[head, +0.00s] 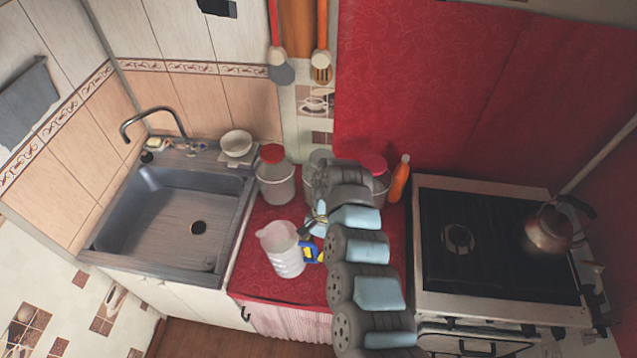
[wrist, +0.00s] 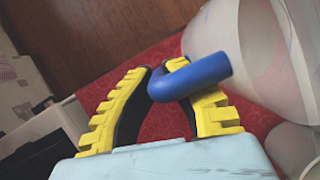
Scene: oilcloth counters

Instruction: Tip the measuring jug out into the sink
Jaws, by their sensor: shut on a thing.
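The measuring jug (head: 281,249) is a pale translucent jug with a blue handle. It is upright on or just above the red counter, right of the sink; I cannot tell whether its base touches. My gripper (head: 311,252) is at the jug's right side, shut on the blue handle. In the wrist view the yellow-padded fingers (wrist: 172,92) close around the handle (wrist: 192,78), with the jug body (wrist: 262,55) at the right. The jug's contents cannot be seen. The grey sink (head: 165,215) is at the left, with a tap (head: 155,112) at its back.
A white bowl (head: 236,143) sits at the sink's back right corner. A red-lidded container (head: 274,178) stands behind the jug, with more containers behind my arm. An orange bottle (head: 400,178) and a stove with a kettle (head: 546,232) are at the right. The sink basin looks clear.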

